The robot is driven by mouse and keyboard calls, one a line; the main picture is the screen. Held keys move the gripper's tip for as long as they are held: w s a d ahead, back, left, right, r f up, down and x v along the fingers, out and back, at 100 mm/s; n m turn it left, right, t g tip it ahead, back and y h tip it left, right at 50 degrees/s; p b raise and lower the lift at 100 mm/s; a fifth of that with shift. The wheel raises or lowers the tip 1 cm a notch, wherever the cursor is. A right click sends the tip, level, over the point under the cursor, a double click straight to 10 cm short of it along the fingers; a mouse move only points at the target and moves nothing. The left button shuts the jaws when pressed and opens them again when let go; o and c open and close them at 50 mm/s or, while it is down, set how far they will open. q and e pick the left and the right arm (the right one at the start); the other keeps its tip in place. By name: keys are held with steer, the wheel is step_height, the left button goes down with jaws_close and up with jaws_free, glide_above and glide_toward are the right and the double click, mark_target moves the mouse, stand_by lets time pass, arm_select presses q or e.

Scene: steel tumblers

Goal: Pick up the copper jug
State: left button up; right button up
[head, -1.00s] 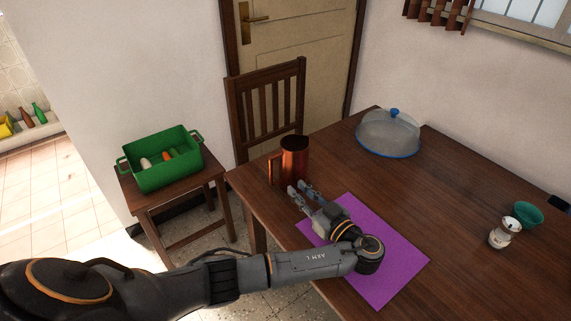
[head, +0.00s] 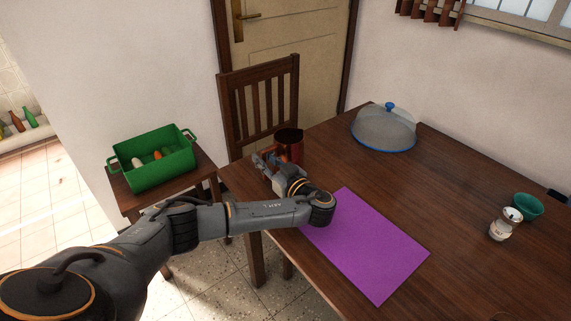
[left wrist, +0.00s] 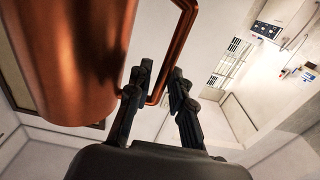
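The copper jug (head: 291,147) stands upright at the table's far left edge, beyond the purple mat. My left gripper (head: 265,161) is at the jug's left side, on the handle side, and partly covers its lower part. In the left wrist view the jug's body (left wrist: 75,60) fills the upper left, and its handle (left wrist: 158,92) comes down between the two fingertips. My left gripper (left wrist: 161,80) is open there, with a gap between the fingers; whether a finger touches the handle I cannot tell. My right gripper is not in view.
A purple mat (head: 370,250) lies in front of the jug. A clear dome with a blue knob (head: 385,130) stands farther back. A teal bowl (head: 527,206) and a small jar (head: 503,225) are at the right. A green crate (head: 152,165) sits on a stool beside the table.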

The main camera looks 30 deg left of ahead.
arm_select(q)
jaws_close()
stand_by(0.3)
steer(key=shift+r, duration=0.1)
steer(key=shift+w+r, duration=0.1)
steer(key=shift+r, duration=0.05)
stand_by(0.3)
